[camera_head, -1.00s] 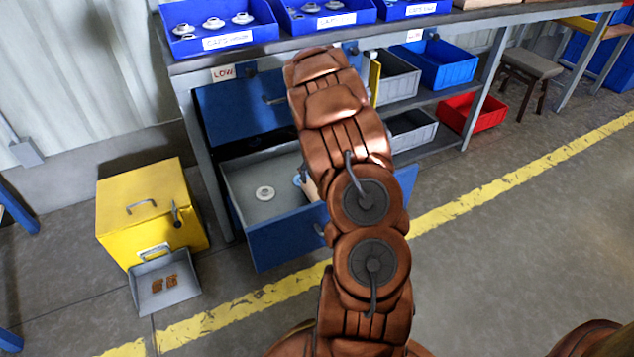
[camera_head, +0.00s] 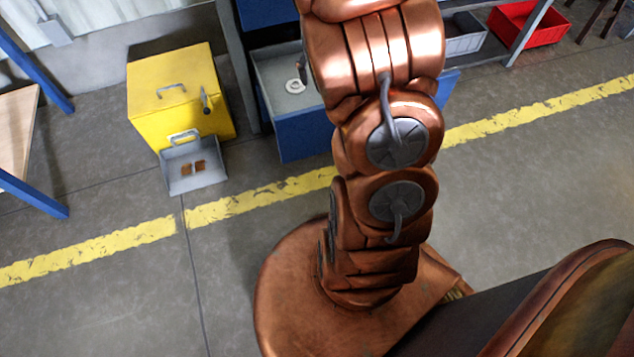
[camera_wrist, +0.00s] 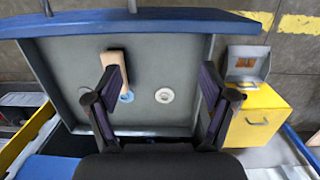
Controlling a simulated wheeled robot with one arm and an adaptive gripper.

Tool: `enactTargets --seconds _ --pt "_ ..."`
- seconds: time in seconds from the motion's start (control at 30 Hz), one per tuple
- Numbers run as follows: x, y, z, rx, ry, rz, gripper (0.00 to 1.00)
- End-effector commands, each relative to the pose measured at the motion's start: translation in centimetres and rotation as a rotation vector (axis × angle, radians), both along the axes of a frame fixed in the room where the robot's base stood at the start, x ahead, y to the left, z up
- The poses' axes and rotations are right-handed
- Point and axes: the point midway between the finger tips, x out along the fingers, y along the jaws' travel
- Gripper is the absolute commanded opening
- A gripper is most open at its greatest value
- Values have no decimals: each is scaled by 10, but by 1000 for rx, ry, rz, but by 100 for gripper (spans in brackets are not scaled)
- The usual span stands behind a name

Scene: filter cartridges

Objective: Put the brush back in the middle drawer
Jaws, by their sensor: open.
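A blue-fronted drawer (camera_head: 308,140) stands open below another blue drawer front (camera_head: 262,12). Its grey inside (camera_wrist: 190,60) fills much of the wrist view. In it lies a tan, wooden-looking block (camera_wrist: 116,62), perhaps the brush; I cannot tell for sure. A blue round piece (camera_wrist: 127,97) shows at the block's near end, and a white ring (camera_wrist: 164,95) lies to the right. My gripper (camera_wrist: 161,76) is open above the drawer, nothing between its fingers. Its left finger partly covers the block. In the head view my arm hides the drawer's right part and my gripper.
A yellow cabinet (camera_head: 175,85) stands left of the drawer, with a grey tray (camera_head: 190,176) holding brown pieces at its front. A grey bin (camera_head: 465,35) and a red bin (camera_head: 528,22) are at the right. The floor in front is clear, crossed by a yellow line.

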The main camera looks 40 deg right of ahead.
Motion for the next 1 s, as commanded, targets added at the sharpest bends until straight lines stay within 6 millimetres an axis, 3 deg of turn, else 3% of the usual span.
enactTargets --seconds 0.03,0.2,0.37,0.6,0.8,1.0 --pt "-8 19 11 2 5 13 82" --pt "-45 73 31 23 39 46 82" --pt "-85 120 46 40 72 90 82" --pt "-158 178 59 63 131 179 82" --pt "-216 207 62 67 179 263 82" --pt "-250 218 60 65 210 311 82"
